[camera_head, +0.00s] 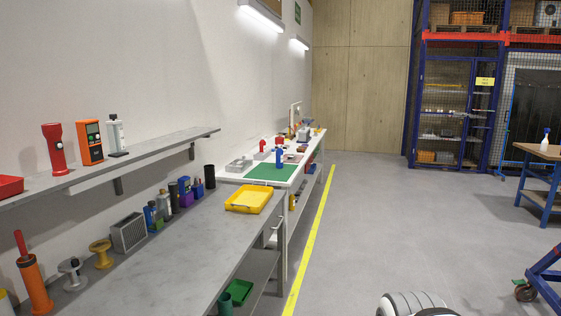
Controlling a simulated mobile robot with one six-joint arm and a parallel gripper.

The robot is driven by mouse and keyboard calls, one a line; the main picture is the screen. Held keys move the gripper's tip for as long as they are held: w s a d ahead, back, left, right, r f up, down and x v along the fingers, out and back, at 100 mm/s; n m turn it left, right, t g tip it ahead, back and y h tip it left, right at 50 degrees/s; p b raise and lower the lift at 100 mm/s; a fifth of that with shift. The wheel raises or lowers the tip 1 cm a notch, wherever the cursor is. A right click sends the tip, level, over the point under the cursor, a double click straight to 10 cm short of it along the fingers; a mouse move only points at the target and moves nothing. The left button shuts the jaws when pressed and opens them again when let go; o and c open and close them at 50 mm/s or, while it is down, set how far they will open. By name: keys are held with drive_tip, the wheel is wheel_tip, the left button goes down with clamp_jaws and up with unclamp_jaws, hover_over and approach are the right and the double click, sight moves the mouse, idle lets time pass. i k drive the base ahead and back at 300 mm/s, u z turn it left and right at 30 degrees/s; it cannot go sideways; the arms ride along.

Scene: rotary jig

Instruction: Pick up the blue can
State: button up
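A small blue cylinder (150,214), which looks like the blue can, stands upright on the grey workbench (205,245) near the wall. A pale grey bottle-like item (163,204) stands just behind it. A taller blue bottle-shaped item (279,158) stands farther off by a green mat (273,170). My gripper is not in view. A white rounded part at the bottom edge looks like part of my own body.
A grey vented box (128,232), yellow spool (101,254) and dark cylinder (175,194) line the bench's wall side. A shelf (140,160) overhangs them. A yellow tray (249,199) sits at the far end.

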sight(279, 153)
drive_tip(key=z, duration=0.3)
drive_tip(key=k, duration=1.05)
drive_tip(key=z, duration=0.7)
drive_tip(key=i, duration=3.25)
drive_tip(key=u, duration=0.15)
drive_tip(key=i, duration=1.6)
drive_tip(key=u, duration=0.4)
drive_tip(key=i, duration=1.55)
drive_tip(key=u, duration=0.95)
drive_tip(key=i, duration=1.45)
drive_tip(key=u, duration=1.5)
drive_tip(key=i, duration=1.2)
drive_tip(key=u, duration=0.55)
